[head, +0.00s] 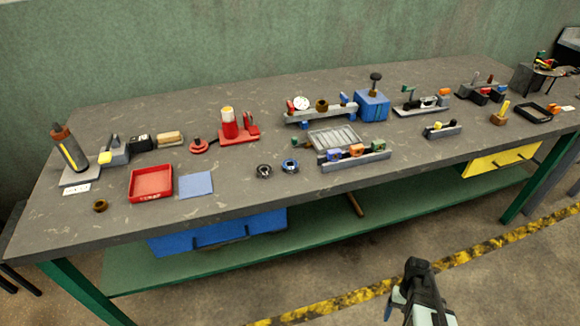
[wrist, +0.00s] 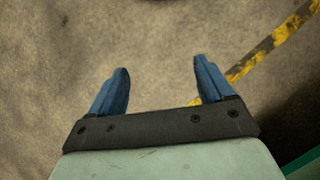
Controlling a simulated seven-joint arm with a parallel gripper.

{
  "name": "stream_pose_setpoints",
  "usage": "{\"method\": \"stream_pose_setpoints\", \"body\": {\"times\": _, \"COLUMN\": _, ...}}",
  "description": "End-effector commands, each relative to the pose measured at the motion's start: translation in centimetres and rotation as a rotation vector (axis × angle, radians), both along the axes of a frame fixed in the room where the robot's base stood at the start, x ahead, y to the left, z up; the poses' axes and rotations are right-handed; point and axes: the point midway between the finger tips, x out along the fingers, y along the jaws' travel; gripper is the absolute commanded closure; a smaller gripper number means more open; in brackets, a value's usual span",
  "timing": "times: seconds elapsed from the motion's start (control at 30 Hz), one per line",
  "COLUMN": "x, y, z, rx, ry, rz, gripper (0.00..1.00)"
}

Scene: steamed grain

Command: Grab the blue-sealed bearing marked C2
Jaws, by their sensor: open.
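A bearing with a blue seal ring (head: 290,166) lies on the workbench near its front edge, left of the grey rack. A bearing with a dark seal (head: 264,171) lies just left of it, a small gap apart. The markings on both are too small to read. My gripper (head: 413,268) is in front of the bench, off its edge, to the right of the bearings and well apart from them. In the wrist view my gripper (wrist: 158,82) is open and empty, with two blue fingers over bare floor. No bearing shows in the wrist view.
A grey rack (head: 352,163) with coloured blocks stands right of the bearings, with a ribbed tray (head: 333,138) behind. A blue cloth (head: 196,185) and red tray (head: 151,183) lie left. The bench top (head: 285,200) in front of the bearings is clear.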

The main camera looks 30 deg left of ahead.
Motion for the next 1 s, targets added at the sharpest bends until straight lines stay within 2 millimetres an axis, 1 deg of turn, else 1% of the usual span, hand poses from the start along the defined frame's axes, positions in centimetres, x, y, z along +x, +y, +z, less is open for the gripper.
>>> {"method": "stream_pose_setpoints", "body": {"times": 0.03, "x": 1.9, "y": 0.5, "z": 1.0, "rx": 0.0, "ry": -0.016, "rz": 0.012, "gripper": 0.19}}
{"method": "stream_pose_setpoints", "body": {"times": 0.1, "x": 3.9, "y": 1.2, "z": 2.4, "rx": -0.001, "ry": -0.035, "rz": 0.026, "gripper": 0.19}}
{"method": "stream_pose_setpoints", "body": {"times": 0.27, "x": 8.2, "y": 2.7, "z": 5.9, "rx": -0.003, "ry": -0.073, "rz": 0.059, "gripper": 0.19}}
{"method": "stream_pose_setpoints", "body": {"times": 0.3, "x": 9.3, "y": 3.2, "z": 6.9, "rx": -0.003, "ry": -0.084, "rz": 0.067, "gripper": 0.19}}
{"method": "stream_pose_setpoints", "body": {"times": 0.47, "x": 13.2, "y": 5.0, "z": 11.0, "rx": -0.002, "ry": -0.124, "rz": 0.1, "gripper": 0.19}}
{"method": "stream_pose_setpoints", "body": {"times": 0.5, "x": 14.2, "y": 5.4, "z": 12.1, "rx": -0.003, "ry": -0.134, "rz": 0.107, "gripper": 0.19}}
{"method": "stream_pose_setpoints", "body": {"times": 0.57, "x": 15.5, "y": 6.2, "z": 13.8, "rx": -0.002, "ry": -0.149, "rz": 0.119, "gripper": 0.19}}
{"method": "stream_pose_setpoints", "body": {"times": 0.7, "x": 18.4, "y": 7.9, "z": 18.0, "rx": -0.003, "ry": -0.184, "rz": 0.146, "gripper": 0.19}}
{"method": "stream_pose_setpoints", "body": {"times": 0.77, "x": 19.6, "y": 8.6, "z": 19.9, "rx": -0.004, "ry": -0.199, "rz": 0.156, "gripper": 0.19}}
{"method": "stream_pose_setpoints", "body": {"times": 0.8, "x": 20.3, "y": 9.2, "z": 21.2, "rx": -0.003, "ry": -0.21, "rz": 0.163, "gripper": 0.19}}
{"method": "stream_pose_setpoints", "body": {"times": 0.97, "x": 23.0, "y": 11.2, "z": 26.6, "rx": -0.001, "ry": -0.249, "rz": 0.191, "gripper": 0.19}}
{"method": "stream_pose_setpoints", "body": {"times": 1.0, "x": 23.5, "y": 11.8, "z": 28.0, "rx": -0.001, "ry": -0.258, "rz": 0.199, "gripper": 0.19}}
